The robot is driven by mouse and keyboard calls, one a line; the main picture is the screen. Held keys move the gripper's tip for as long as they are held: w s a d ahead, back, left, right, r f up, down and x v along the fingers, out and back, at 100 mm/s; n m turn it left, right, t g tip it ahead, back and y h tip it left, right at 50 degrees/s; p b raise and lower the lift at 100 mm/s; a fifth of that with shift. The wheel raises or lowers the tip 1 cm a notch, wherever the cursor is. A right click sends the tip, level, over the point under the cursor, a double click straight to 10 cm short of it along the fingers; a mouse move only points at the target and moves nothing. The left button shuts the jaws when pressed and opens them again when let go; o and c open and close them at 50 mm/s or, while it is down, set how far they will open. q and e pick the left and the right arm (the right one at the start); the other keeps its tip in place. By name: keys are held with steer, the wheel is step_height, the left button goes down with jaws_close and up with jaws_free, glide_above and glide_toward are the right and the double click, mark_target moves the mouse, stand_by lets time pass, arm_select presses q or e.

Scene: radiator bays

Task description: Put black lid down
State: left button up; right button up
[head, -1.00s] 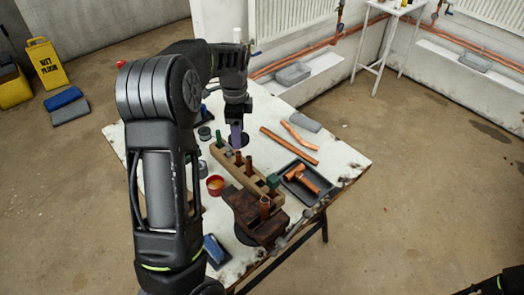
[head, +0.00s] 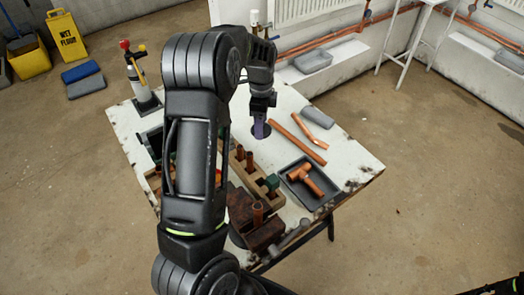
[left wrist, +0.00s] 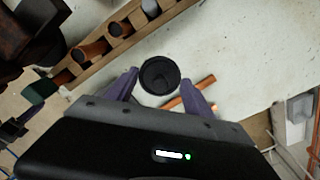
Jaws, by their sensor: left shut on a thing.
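My left gripper (head: 260,131) has purple fingers and hangs over the white worktable (head: 352,160), behind the wooden rack. In the left wrist view, the round black lid (left wrist: 159,76) sits between the two fingertips, which are shut on it. The lid also shows as a dark disc around the fingertips in the head view (head: 261,138). It is close to the tabletop, but I cannot tell whether it touches. My right gripper is not in view; only part of my right arm shows at the bottom right.
The wooden rack (head: 244,167) with copper fittings stands in front of the gripper. A copper pipe (head: 298,138) lies to its right, near a black tray (head: 318,198) with copper fittings. A gas torch (head: 138,80) stands at the back left. My arm hides part of the table.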

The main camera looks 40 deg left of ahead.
arm_select(q)
steer(key=b, duration=0.3)
glide_above(261, 151)
step_height(261, 151, down, 5)
steer(key=shift+r, duration=0.15)
steer(key=shift+f, duration=0.2)
steer(key=shift+r, duration=0.1)
steer(key=shift+f+b, duration=1.5)
steer(key=shift+f, duration=1)
